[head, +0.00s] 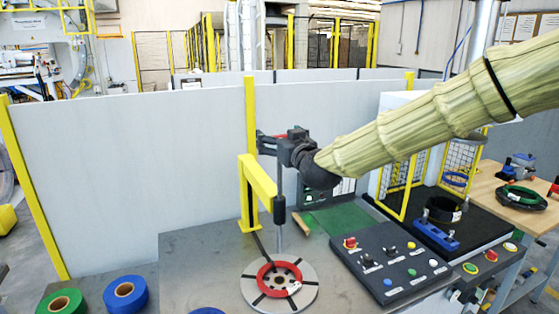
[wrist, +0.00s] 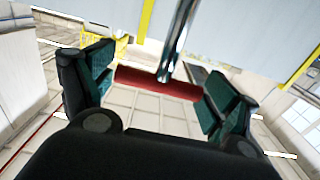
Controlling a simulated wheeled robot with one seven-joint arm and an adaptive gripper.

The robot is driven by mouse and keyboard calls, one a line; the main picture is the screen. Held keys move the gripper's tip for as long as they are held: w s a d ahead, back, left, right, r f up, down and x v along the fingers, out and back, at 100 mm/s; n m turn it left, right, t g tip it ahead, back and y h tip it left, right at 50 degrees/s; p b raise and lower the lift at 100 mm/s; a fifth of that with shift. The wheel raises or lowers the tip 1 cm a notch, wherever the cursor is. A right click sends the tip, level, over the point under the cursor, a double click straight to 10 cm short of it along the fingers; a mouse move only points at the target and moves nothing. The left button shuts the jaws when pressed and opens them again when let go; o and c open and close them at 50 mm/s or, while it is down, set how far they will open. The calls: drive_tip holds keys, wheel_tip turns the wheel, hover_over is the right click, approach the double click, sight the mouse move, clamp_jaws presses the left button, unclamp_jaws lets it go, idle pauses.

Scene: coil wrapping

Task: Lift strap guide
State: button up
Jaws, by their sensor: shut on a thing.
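The strap guide is a grey vertical rod (head: 279,183) with a red crossbar (wrist: 155,83) at its top. The rod passes through a black sleeve (head: 279,210) on a yellow bracket (head: 258,178). My gripper (head: 270,142) is at the rod's top and shut on the red crossbar, which spans between the two finger pads in the wrist view. The rod (wrist: 178,40) also shows there. Its lower end hangs above a round slotted turntable (head: 304,298) carrying a red coil (head: 265,283). The exact finger contact is hard to see in the head view.
A control panel (head: 385,288) with buttons stands right of the turntable. Blue (head: 138,305) and green (head: 72,308) rolls lie at front left. A white partition (head: 130,180) stands behind. A yellow mesh guard (head: 398,190) and a wooden table (head: 530,210) are at right.

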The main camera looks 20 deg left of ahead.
wheel_tip(320, 180, up, 7)
drive_tip(key=shift+r, duration=0.1)
drive_tip(key=shift+w+r+p, duration=0.1)
drive_tip(key=shift+p, duration=0.2)
drive_tip(key=o, duration=1.3)
drive_tip(key=shift+c, duration=0.2)
drive_tip(key=shift+f, duration=0.2)
drive_tip(key=v, duration=1.2)
drive_tip(key=shift+d, duration=0.1)
